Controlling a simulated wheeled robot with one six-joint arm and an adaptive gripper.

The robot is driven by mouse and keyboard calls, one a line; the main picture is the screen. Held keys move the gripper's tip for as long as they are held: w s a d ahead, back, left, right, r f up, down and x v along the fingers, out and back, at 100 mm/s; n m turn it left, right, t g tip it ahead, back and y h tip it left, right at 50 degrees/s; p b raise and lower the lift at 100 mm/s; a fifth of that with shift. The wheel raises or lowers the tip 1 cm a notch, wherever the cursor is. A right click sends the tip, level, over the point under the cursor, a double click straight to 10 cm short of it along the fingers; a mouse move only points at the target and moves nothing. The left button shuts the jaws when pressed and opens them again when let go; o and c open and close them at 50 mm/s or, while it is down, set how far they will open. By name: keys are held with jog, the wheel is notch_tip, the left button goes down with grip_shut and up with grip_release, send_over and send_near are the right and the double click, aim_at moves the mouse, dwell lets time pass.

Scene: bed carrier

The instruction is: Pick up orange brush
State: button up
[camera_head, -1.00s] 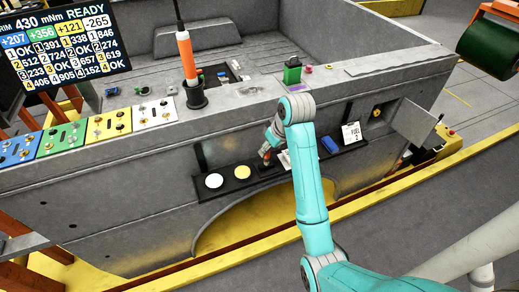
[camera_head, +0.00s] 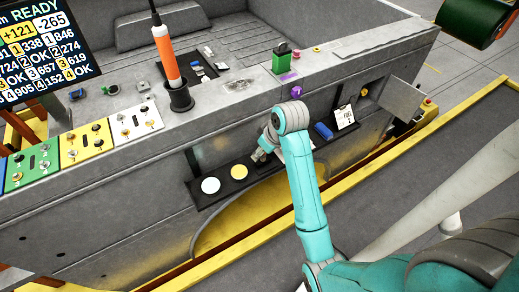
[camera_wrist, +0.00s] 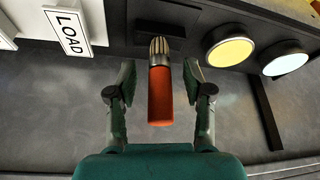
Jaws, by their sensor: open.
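The orange brush (camera_wrist: 160,95) lies between the two fingers of my gripper (camera_wrist: 160,78) in the wrist view. Its orange-red handle points toward my palm. Its pale ribbed end points toward the dark shelf (camera_wrist: 195,20). My gripper is open, with a visible gap between each finger and the brush. In the head view my gripper (camera_head: 262,155) is at the black shelf (camera_head: 215,170) on the grey side panel. I cannot make out the brush there, as my arm and gripper cover that spot.
A white disc (camera_head: 210,185) and a yellow disc (camera_head: 239,171) sit on the shelf beside my gripper. A LOAD card (camera_wrist: 68,31) is on the other side. An orange-handled tool (camera_head: 166,55) stands in a black cup above.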

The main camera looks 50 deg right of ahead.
grip_shut()
jog(key=shift+r, duration=0.15)
